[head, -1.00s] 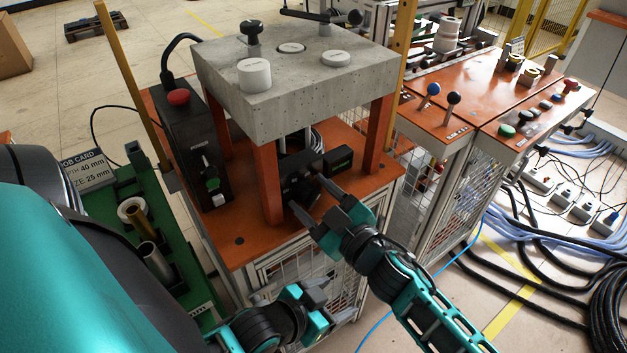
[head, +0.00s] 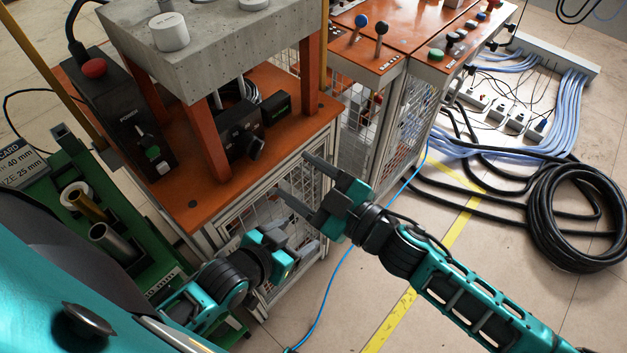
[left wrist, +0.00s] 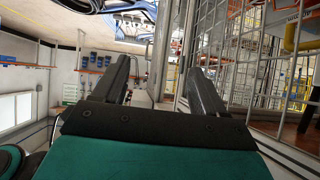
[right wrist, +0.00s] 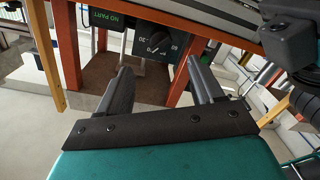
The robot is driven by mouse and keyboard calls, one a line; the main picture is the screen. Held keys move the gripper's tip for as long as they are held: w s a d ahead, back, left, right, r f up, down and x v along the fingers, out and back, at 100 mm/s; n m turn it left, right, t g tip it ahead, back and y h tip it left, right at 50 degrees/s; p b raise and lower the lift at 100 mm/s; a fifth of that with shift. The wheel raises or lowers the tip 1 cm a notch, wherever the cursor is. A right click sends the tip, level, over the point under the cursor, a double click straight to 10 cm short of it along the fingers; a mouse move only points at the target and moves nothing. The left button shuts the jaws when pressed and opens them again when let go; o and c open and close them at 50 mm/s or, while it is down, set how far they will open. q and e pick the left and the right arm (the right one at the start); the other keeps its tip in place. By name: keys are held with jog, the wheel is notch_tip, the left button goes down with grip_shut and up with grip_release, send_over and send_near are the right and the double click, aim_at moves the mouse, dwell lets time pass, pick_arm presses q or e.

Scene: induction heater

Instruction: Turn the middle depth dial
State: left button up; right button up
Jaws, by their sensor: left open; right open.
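The depth dial (head: 257,148) is a black knob on the front of a dark box (head: 232,126) on the orange tabletop, under the concrete block. In the right wrist view the dial (right wrist: 157,42) shows a white pointer and scale numbers, beside a green "NO PART" display (right wrist: 101,18). My right gripper (head: 293,176) is open and empty, in front of the table's edge, apart from the dial. Its fingers (right wrist: 158,70) point towards the dial with a gap. My left gripper (head: 300,242) is open and empty, low beside the stand's mesh front; its fingers also show in the left wrist view (left wrist: 158,72).
A concrete block (head: 205,65) on orange legs (head: 205,140) overhangs the dial box. A black power box (head: 125,125) with a red button stands left. A green tray (head: 125,235) holds metal tubes. Lever benches (head: 400,25) stand behind right; black cables coil on the floor (head: 590,230).

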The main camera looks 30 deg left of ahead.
jog(key=shift+v, duration=1.1)
